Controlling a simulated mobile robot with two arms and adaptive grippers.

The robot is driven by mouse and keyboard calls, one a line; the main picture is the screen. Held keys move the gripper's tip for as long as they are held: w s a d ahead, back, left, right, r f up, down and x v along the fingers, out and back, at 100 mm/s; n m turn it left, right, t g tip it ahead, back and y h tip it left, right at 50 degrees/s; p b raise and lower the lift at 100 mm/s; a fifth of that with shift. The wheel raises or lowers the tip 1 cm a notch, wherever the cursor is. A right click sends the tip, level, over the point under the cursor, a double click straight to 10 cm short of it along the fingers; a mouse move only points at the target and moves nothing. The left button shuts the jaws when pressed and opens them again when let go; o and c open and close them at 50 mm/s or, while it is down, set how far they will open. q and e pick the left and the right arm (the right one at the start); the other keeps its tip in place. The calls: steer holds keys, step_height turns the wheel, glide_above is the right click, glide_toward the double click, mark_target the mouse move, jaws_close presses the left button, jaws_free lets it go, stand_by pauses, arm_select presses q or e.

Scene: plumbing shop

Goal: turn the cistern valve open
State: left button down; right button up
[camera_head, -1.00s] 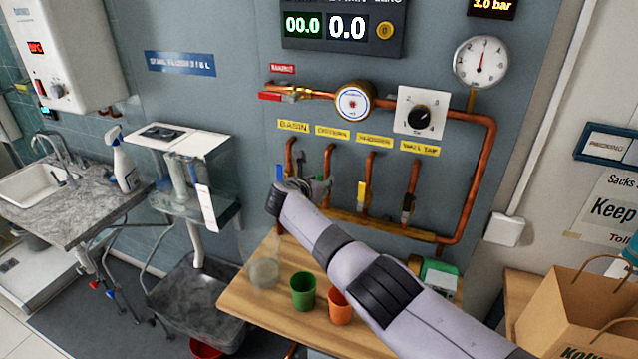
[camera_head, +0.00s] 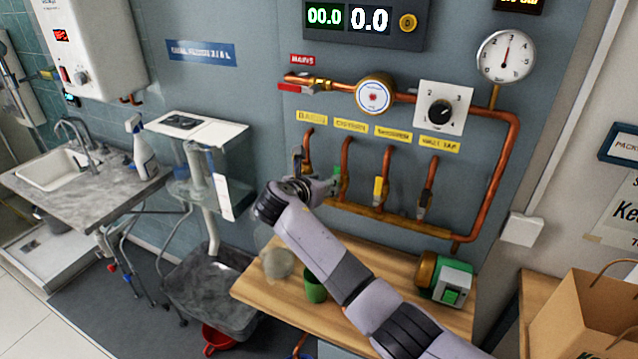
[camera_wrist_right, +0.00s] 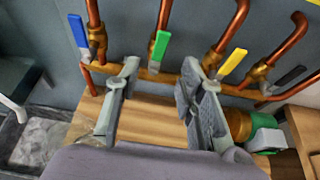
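The cistern valve has a green lever handle (camera_head: 337,180) below the second yellow label, "CISTERN" (camera_head: 351,125). In the right wrist view the green handle (camera_wrist_right: 161,46) stands roughly upright, nearly in line with its copper pipe. My right gripper (camera_head: 322,186) is in front of the valve row. In the wrist view my right gripper (camera_wrist_right: 160,78) is open and empty, its fingers spread left and right, with the green handle beyond the gap. No contact with the handle shows. My left gripper is not in view.
Beside it are the blue basin handle (camera_wrist_right: 78,32), yellow shower handle (camera_wrist_right: 232,62) and black wall-tap handle (camera_wrist_right: 290,76). Below is a wooden bench (camera_head: 262,291) with a green cup (camera_head: 315,288) and a green-and-white device (camera_head: 444,280). A pressure gauge (camera_head: 505,56) hangs above right.

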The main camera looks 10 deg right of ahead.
steer(key=shift+v, duration=1.05)
